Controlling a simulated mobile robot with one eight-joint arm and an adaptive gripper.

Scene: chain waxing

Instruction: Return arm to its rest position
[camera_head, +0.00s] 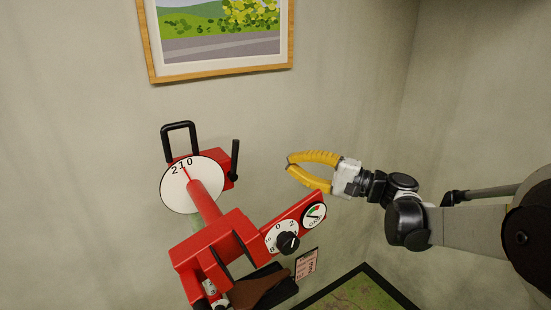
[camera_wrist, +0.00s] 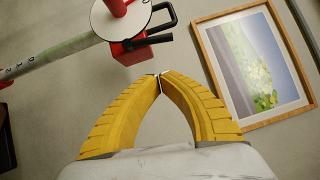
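My gripper (camera_head: 289,163) has yellow ribbed fingers and a white body. In the head view it hangs in free air right of the red machine's dial, pointing left. In the wrist view my gripper (camera_wrist: 160,77) shows its two fingertips meeting, with an empty loop between the curved fingers. It holds nothing. My arm reaches in from the right edge of the head view, bent at the wrist joints.
A red machine (camera_head: 225,240) with a white dial (camera_head: 178,191), a black handle (camera_head: 180,126) and a control panel with a knob (camera_head: 288,242) stands at left centre. A framed picture (camera_head: 291,60) hangs on the wall behind. A dark-edged green board (camera_head: 362,292) lies below.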

